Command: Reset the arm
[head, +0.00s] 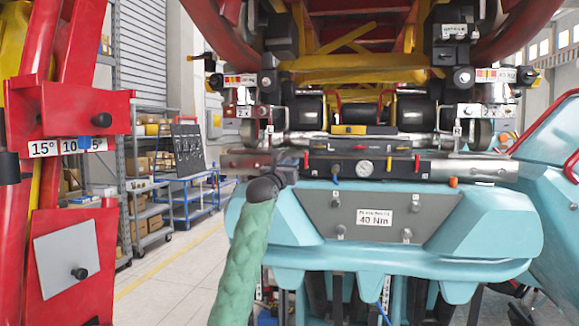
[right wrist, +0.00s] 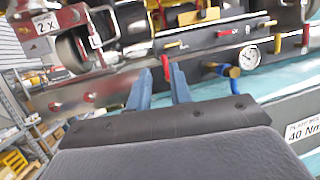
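My right arm rises in a green sleeve in the head view, with the dark right gripper (head: 287,176) at its upper end, in front of the left part of the coaster train's front panel (head: 450,168). My left gripper is not in view.
The teal train front (head: 488,228) has a "40 Nm" plate (head: 374,217) and a pressure gauge (head: 366,167). A red frame (head: 72,108) with angle labels stands at the left. Shelves (head: 149,187) and a blue cart (head: 186,190) are behind, with open floor before them.

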